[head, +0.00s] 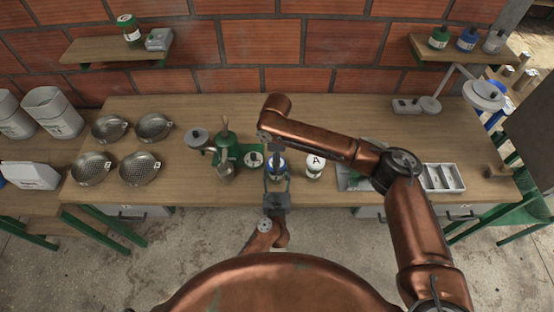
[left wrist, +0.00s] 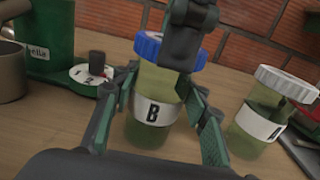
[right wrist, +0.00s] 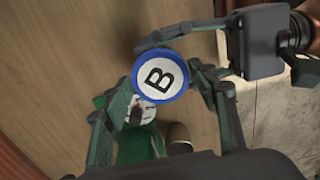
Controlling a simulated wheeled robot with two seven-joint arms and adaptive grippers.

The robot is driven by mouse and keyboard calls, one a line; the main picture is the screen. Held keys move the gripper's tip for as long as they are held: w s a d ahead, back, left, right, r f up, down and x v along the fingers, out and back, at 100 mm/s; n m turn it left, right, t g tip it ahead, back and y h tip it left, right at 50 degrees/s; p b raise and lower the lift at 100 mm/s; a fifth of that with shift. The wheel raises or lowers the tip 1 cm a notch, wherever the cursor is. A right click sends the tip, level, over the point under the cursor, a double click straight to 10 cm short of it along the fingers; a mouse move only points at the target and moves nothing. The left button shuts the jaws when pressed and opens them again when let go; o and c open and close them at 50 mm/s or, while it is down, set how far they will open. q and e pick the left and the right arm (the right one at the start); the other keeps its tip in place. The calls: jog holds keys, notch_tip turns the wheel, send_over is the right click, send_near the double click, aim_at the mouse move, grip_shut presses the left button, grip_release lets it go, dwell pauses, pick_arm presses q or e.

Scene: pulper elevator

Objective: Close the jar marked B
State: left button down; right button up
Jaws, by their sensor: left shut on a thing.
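The jar marked B (left wrist: 152,118) stands upright, yellowish-green, with a white label, in the left wrist view. A blue-rimmed lid sits on its top; the right wrist view shows this lid (right wrist: 160,76) from above, with a B on its white face. I cannot tell how tightly it sits. My left gripper (left wrist: 158,112) is shut on the jar's body from the front; it also shows in the head view (head: 277,182). My right gripper (right wrist: 160,88) is above the jar, pointing down, its fingers apart on either side of the lid. In the head view, my right arm partly hides the jar (head: 277,168).
Jar A (head: 314,166) with a white lid stands just right of jar B. A green pulper (head: 232,150) with a numbered dial (left wrist: 92,74) stands close on the left. Sieves (head: 139,168) lie further left, a white tray (head: 442,178) right. The bench behind is clear.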

jog(key=c, duration=0.9)
jog(key=o, duration=1.4)
notch_tip(320, 180, up, 12)
pick_arm(q)
jog(key=c, duration=1)
grip_release()
jog(key=shift+c, duration=0.2)
jog(key=shift+s, duration=0.1)
